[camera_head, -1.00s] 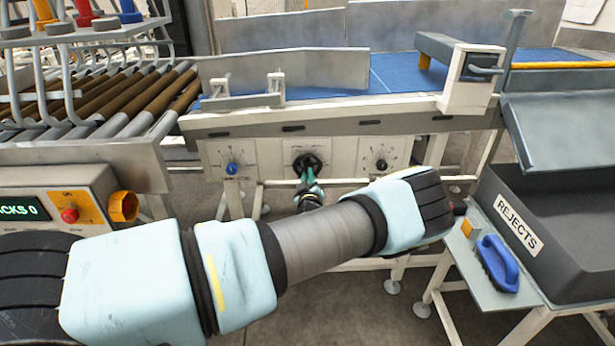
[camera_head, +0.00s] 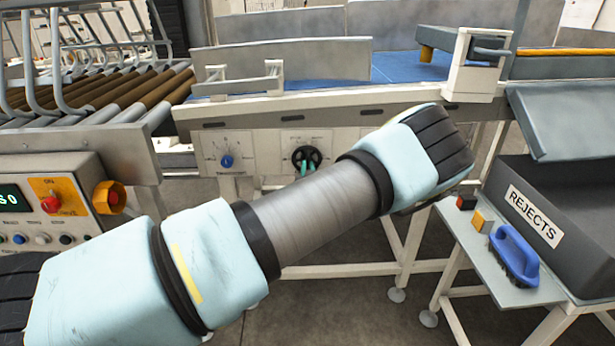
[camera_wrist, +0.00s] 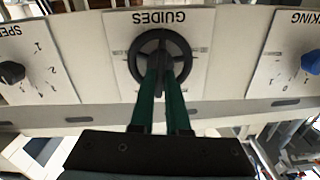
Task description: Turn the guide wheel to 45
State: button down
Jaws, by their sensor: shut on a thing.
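The guide wheel is a black spoked handwheel (camera_head: 301,153) on the white panel under the conveyor. It also shows in the wrist view as a dark ring (camera_wrist: 137,52) on a plate marked GUIDES, which appears upside down. My gripper (camera_wrist: 161,78) reaches the wheel with two green fingers, close together and shut on part of it near the hub. In the head view the green fingertips (camera_head: 307,168) show at the wheel, above my arm. The wheel's scale marks are too small to read, so its setting cannot be told.
A blue knob (camera_head: 227,161) sits left of the wheel. A black SPEED knob (camera_wrist: 12,72) is on the other side, hidden by my arm in the head view. A side table (camera_head: 480,262) with a blue brush (camera_head: 514,256) stands right, beside the REJECTS bin (camera_head: 575,205).

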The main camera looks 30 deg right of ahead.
jog(key=shift+m+b, duration=0.75)
jog(key=shift+m, duration=0.45)
jog(key=c, duration=0.9)
grip_release()
jog(key=b+v, duration=0.2)
jog(key=v, duration=0.9)
jog(key=shift+b, duration=0.4)
jog(key=shift+d, duration=0.1)
